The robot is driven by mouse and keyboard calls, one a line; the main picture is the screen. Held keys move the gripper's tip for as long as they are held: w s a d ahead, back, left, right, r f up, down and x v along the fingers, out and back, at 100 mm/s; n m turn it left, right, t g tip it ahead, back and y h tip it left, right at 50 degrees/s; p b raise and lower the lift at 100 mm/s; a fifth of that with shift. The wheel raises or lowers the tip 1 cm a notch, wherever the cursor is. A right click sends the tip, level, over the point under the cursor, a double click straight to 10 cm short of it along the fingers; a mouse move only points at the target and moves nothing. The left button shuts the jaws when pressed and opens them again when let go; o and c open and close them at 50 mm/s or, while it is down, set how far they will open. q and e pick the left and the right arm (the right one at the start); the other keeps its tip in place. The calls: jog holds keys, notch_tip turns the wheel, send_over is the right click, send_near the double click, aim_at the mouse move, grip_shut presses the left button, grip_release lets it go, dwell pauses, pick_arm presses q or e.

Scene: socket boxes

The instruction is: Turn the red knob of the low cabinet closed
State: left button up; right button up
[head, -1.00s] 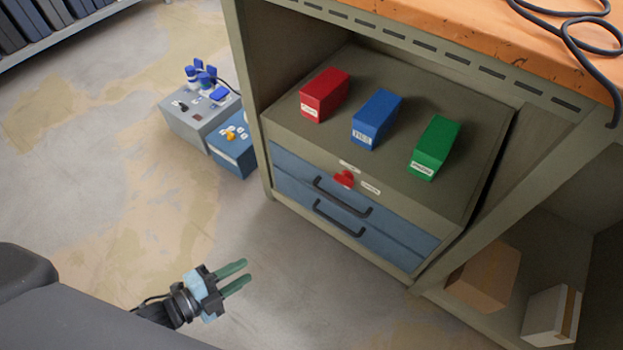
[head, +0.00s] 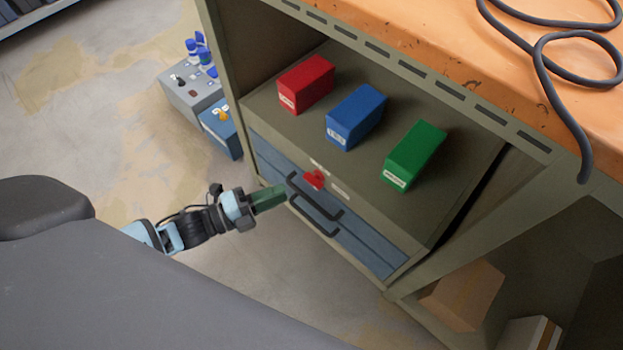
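The low cabinet (head: 400,212) stands under the orange bench, with blue drawer fronts (head: 375,248) and two dark handles. The red knob (head: 315,180) sits on the upper front of the cabinet, between two small white labels. My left gripper (head: 284,192) is in front of the cabinet, just left of the knob and near the upper handle (head: 318,199). Its green fingers overlap in this view, so I cannot tell how far apart they are. I cannot tell whether they touch the cabinet. My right gripper is not in view.
Red (head: 305,84), blue (head: 355,117) and green (head: 415,155) boxes stand on the cabinet top. The bench (head: 450,60) overhangs it, with a dark cable on top. A grey switch box (head: 190,92) and a blue box (head: 221,130) are on the floor at left. Cartons (head: 463,296) lie lower right.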

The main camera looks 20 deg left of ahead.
aim_at(309, 183)
pick_arm(q)
jog(key=b+x, duration=0.1)
jog(key=x, duration=0.5)
jog(key=shift+b+x, duration=0.35)
jog(key=shift+x, duration=0.55)
grip_shut()
